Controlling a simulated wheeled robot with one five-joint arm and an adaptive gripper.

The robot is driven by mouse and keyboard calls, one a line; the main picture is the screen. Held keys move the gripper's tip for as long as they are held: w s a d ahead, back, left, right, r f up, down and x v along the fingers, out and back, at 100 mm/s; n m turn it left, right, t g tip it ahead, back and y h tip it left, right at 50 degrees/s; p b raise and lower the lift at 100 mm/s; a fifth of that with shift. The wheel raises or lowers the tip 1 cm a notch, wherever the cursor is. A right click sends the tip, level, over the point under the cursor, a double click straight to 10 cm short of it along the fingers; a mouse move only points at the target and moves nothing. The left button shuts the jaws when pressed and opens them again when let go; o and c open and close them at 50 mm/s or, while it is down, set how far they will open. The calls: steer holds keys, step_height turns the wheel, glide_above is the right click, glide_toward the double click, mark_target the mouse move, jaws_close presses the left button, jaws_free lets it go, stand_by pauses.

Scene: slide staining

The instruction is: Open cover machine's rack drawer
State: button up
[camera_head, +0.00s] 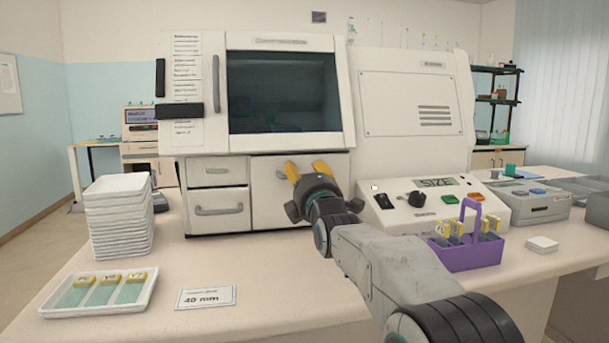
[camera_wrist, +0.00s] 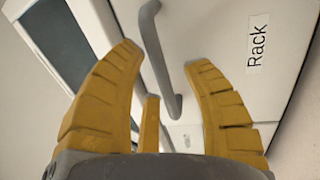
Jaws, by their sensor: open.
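The large white staining and cover machine (camera_head: 340,130) stands on the bench in the head view. Its rack drawer front (camera_head: 265,205) is at the lower middle, right of two small drawers, and appears shut. In the wrist view its white front carries a "Rack" label (camera_wrist: 257,45). A grey curved bar handle (camera_wrist: 158,60) on that front runs between the yellow fingers of my gripper (camera_wrist: 164,60). My gripper (camera_head: 306,169) is open, in front of the drawer in the head view. I cannot tell whether a finger touches the handle, which is mostly hidden in the head view.
A purple rack (camera_head: 468,257) with slides stands at the right, near the control panel (camera_head: 420,200). Stacked white trays (camera_head: 120,220), a slide tray (camera_head: 60,309) and a "40 mm" card (camera_head: 205,298) are at the left. The bench before the small drawers (camera_head: 218,209) is clear.

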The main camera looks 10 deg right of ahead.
steer(key=shift+c, duration=0.3)
jaws_close()
